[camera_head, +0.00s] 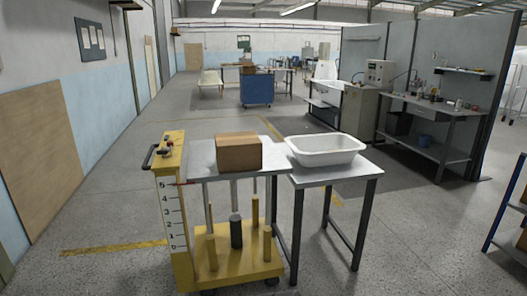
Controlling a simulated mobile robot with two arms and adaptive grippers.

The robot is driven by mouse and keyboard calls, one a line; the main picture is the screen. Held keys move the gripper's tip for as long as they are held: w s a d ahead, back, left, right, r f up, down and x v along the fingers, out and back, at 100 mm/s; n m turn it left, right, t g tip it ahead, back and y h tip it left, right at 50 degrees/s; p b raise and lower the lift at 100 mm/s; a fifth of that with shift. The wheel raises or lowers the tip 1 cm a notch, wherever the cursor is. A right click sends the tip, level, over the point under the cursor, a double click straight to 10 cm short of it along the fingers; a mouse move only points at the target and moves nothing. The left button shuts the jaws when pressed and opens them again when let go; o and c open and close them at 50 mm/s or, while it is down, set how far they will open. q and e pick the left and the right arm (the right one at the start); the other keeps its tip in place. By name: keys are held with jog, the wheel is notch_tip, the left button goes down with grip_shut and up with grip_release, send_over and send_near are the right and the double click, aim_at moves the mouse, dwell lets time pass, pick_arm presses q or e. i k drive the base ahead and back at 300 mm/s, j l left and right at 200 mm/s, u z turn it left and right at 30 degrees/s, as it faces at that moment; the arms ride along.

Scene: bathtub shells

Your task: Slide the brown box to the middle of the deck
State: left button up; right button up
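The brown box (239,152) is a closed cardboard carton. The box stands apart from the white tub (326,150) on the table to the right. Neither of my grippers shows in the head view, and nothing touches the box.
The yellow cart (214,265) has a handle and a numbered scale (174,216) at its left side. A metal table (352,173) stands against the deck's right side. A blue-and-grey shelf (508,215) stands at the far right.

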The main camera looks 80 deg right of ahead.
aim_at(237, 152)
jog(key=z, duration=2.55)
jog(key=i+j, duration=0.1)
jog(key=i, duration=0.25)
jog(key=i+j, duration=0.1)
jog(key=i, duration=0.25)
